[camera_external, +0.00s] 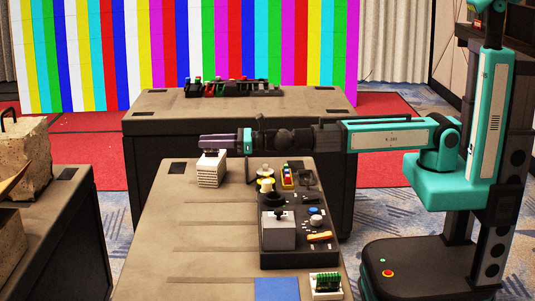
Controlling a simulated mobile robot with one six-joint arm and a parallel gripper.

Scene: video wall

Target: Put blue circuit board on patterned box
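My gripper (210,144) reaches left over the near table, just above a white box (210,172) with a pattern of dark marks on its sides. A dark purple part shows at the end of my arm; I cannot tell whether it is gripper or something held. The fingers are too small to make out. Whether the gripper touches the box top is unclear. A flat blue square (277,289) lies at the table's front edge, cut by the frame; I cannot tell if it is the circuit board. A green circuit board (326,283) on a white base is right of it.
A black control panel (299,258) with a grey joystick box (278,231) and knobs fills the near table's right side. The table's left side (185,250) is clear. Another table (300,102) stands behind, and one with stone blocks (25,155) is at left.

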